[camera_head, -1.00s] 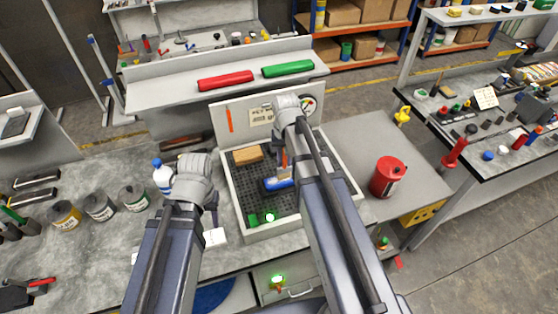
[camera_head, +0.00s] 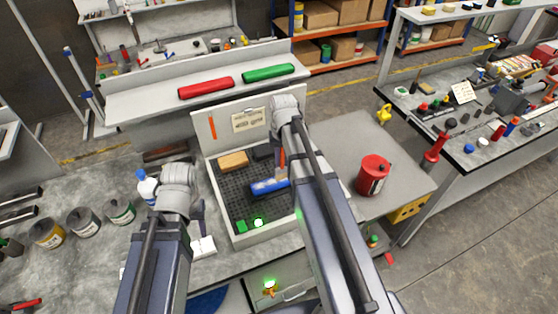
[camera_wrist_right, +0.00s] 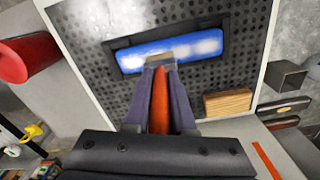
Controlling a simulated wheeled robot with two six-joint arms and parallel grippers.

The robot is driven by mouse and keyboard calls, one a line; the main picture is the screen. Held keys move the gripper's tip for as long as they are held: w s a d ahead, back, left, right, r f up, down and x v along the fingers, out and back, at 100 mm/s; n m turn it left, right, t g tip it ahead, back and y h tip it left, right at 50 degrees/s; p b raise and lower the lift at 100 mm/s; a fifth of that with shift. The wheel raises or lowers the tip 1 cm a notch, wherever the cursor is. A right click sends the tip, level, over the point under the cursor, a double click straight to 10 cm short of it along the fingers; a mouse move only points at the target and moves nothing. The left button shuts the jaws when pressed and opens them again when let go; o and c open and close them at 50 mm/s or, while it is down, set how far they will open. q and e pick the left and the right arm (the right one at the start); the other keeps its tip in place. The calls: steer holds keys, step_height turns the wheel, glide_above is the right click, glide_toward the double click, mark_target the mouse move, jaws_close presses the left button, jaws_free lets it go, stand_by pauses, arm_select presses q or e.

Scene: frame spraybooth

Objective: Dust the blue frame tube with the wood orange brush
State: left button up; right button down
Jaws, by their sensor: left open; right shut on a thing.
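The blue frame tube (camera_head: 262,187) lies in the tray with the perforated dark floor. In the right wrist view the blue tube (camera_wrist_right: 130,64) shows whitish patches on its surface. My right gripper (camera_wrist_right: 160,75) is shut on the wood orange brush (camera_wrist_right: 160,105), whose orange handle runs between the fingers. The brush end is at the tube's near edge; I cannot tell whether it touches. In the head view the brush (camera_head: 282,158) shows just above the tube, partly hidden by my right arm. My left gripper (camera_head: 200,222) is open and empty, left of the tray, mostly hidden by its wrist.
The tray's pale wall (camera_head: 222,212) surrounds the work area. A wooden block (camera_head: 233,160) and green pieces (camera_head: 241,226) lie inside. A red canister (camera_head: 373,175) stands to the right. Several cans and a blue-capped bottle (camera_head: 147,186) stand left.

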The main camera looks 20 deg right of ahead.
steer(key=shift+d, duration=0.15)
steer(key=d, duration=0.3)
steer(key=shift+d+r, duration=0.1)
steer(key=shift+d, duration=0.05)
steer(key=shift+w+d, duration=0.1)
steer(key=shift+d, duration=0.05)
steer(key=d, duration=0.3)
stand_by(0.4)
steer(key=shift+a, duration=0.15)
steer(key=shift+a, duration=1.6)
